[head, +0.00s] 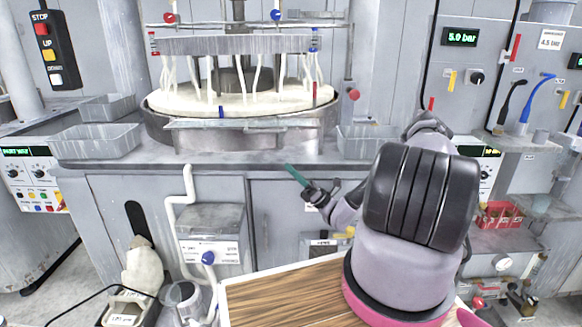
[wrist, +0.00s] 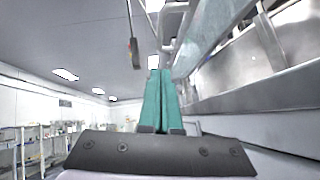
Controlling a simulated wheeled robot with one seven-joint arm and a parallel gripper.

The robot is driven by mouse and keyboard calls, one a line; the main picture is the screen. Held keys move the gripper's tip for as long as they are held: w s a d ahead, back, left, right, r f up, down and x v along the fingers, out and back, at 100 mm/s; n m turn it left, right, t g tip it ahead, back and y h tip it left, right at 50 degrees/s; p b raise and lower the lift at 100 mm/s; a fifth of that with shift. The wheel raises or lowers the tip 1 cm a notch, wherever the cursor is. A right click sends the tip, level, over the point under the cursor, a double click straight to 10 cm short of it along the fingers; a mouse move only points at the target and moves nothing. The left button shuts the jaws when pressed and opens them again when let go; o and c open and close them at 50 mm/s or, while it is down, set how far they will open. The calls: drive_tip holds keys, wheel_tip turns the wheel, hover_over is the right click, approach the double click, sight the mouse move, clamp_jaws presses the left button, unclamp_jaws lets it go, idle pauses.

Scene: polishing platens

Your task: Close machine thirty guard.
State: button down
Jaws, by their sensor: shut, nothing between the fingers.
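The polishing machine fills the middle of the head view, with a round cream platen (head: 190,101) in a grey tub under a raised upper plate (head: 235,44). A low metal panel (head: 190,137) stands across the front of the tub; I cannot tell if it is the guard. No machine number is readable. My gripper (head: 288,168) is at the front edge of the bench, right of centre, pointing up and left. Its green fingers (wrist: 160,74) are together and empty in the wrist view. A pale bluish translucent panel (wrist: 207,38) is beyond them on the right.
Grey metal trays (head: 95,142) sit on the bench left of the platen, and another tray (head: 365,142) sits right. A button pendant (head: 50,50) hangs upper left. A wood-topped surface (head: 270,297) is in front. A pipe and a box (head: 210,222) stick out below the bench.

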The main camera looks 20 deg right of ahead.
drive_tip(key=w+a+r, duration=0.3)
drive_tip(key=a+r, duration=0.1)
drive_tip(key=r, duration=0.5)
drive_tip(key=shift+w+a, duration=0.15)
drive_tip(key=shift+w, duration=0.15)
wheel_tip(320, 180, up, 12)
drive_tip(key=w+m+t+h, duration=0.2)
drive_tip(key=m+t+h, duration=0.3)
drive_tip(key=m+h, duration=0.7)
drive_tip(key=w+d+r+m+h, duration=0.1)
drive_tip(key=w+d+r+m, duration=0.3)
drive_tip(key=w+r, duration=0.3)
drive_tip(key=shift+w+m+g, duration=0.4)
drive_tip(key=shift+w+m, duration=0.5)
drive_tip(key=shift+w, duration=0.55)
